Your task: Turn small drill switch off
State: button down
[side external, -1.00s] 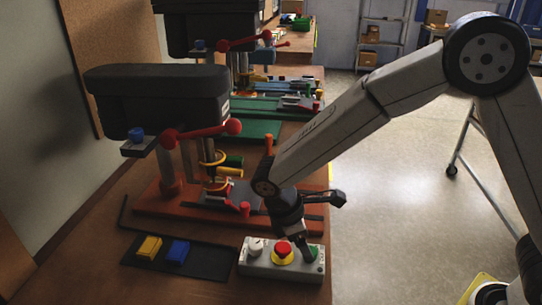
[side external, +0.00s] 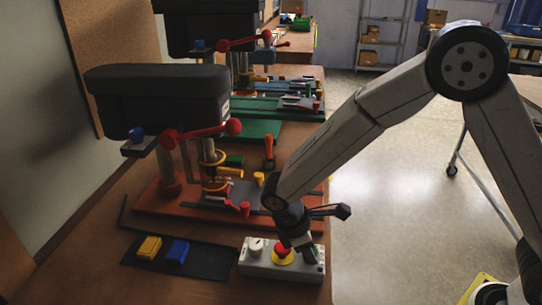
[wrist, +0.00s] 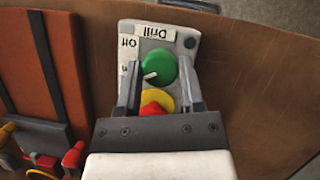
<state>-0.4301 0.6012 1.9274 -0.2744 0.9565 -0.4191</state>
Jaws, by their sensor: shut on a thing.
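A grey control box (side external: 254,268) stands at the bench's front edge. It carries a white knob (side external: 256,245), a red button (side external: 281,250) on a yellow collar, and a green knob (side external: 313,256) at its right end. In the wrist view the green knob (wrist: 160,66) has a white pointer aimed lower left, toward a partly hidden label ending in "n". Upside-down labels read "Drill" (wrist: 154,32) and "Off" (wrist: 129,42). My gripper (wrist: 159,72) is shut on the green knob, one finger on each side. The red button (wrist: 153,108) is partly hidden behind the gripper.
A small drill press (side external: 155,95) with red handles stands on an orange base (side external: 150,203) behind the box. A black mat (side external: 205,265) with a yellow block (side external: 149,248) and a blue block (side external: 177,252) lies left of it. Open floor lies to the right.

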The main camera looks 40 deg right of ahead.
jog(key=shift+m, duration=0.4)
jog(key=m+y, duration=0.1)
jog(key=m, duration=0.1)
jog(key=m+g, duration=0.1)
jog(key=m, duration=0.2)
jog(key=shift+w+d+g+y, duration=0.1)
jog(key=shift+w+g+y, duration=0.05)
jog(key=shift+g+y, duration=0.2)
jog(key=m+y, duration=0.1)
jog(key=m, duration=0.2)
jog(key=m+y, duration=0.1)
jog(key=m, duration=0.2)
jog(key=shift+d+g, duration=0.1)
jog(key=shift+g, duration=0.15)
jog(key=shift+c, duration=1)
grip_release()
jog(key=shift+r, duration=0.1)
jog(key=v, duration=0.7)
jog(key=shift+w+r, duration=0.2)
jog(key=shift+r, duration=0.1)
